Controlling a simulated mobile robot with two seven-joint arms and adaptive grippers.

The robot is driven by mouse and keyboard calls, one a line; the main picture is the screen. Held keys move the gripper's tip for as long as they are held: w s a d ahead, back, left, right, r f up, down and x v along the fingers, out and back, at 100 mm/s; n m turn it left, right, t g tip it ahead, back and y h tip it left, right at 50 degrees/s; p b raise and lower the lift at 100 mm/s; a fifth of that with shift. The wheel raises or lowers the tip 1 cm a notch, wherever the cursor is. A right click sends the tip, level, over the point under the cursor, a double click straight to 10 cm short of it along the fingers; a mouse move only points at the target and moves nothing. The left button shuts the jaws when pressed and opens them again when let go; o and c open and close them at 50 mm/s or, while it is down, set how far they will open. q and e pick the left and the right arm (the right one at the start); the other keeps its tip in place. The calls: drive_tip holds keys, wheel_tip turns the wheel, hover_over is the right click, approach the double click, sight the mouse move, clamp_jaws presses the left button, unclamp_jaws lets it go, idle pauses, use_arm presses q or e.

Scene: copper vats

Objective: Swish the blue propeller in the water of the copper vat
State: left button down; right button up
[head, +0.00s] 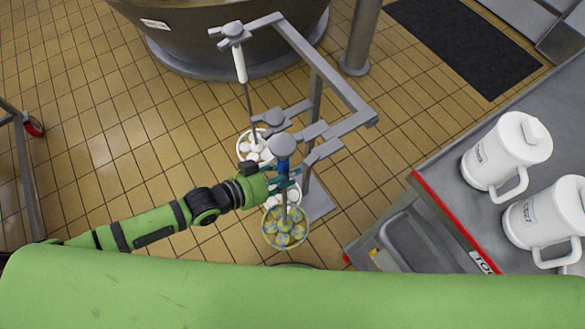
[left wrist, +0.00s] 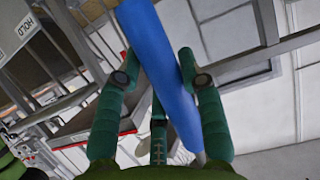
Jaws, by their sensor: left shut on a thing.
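The blue propeller has a blue handle (head: 284,146) that hangs upright at a grey rack (head: 325,72). A ringed head with yellow and blue-grey parts (head: 286,238) shows below the handle, near the floor. My left gripper (head: 284,182) is shut on the blue handle from the left side. In the left wrist view the blue handle (left wrist: 158,62) runs slanting between the teal fingers (left wrist: 163,95). A large round dark-sided vat (head: 235,38) stands at the top of the head view. Its water is not visible. My right gripper is not in view.
A white-handled tool (head: 240,65) hangs at the rack's far end, near the vat. Two white jugs (head: 506,150) (head: 549,222) stand on the grey counter (head: 445,170) with a red edge at right. A pole (head: 361,35) stands beside the vat.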

use_arm(q)
drive_tip(key=shift+s+d+r, duration=0.15)
drive_tip(key=shift+s+d, duration=0.1)
drive_tip(key=shift+d, duration=0.05)
idle(0.5)
drive_tip(key=s+a+p, duration=0.2)
drive_tip(key=s+a, duration=0.3)
drive_tip(key=a, duration=0.2)
drive_tip(key=shift+s+a+r+p, duration=0.15)
drive_tip(key=shift+a+r+p, duration=0.05)
drive_tip(key=shift+r+p, duration=0.2)
idle(0.5)
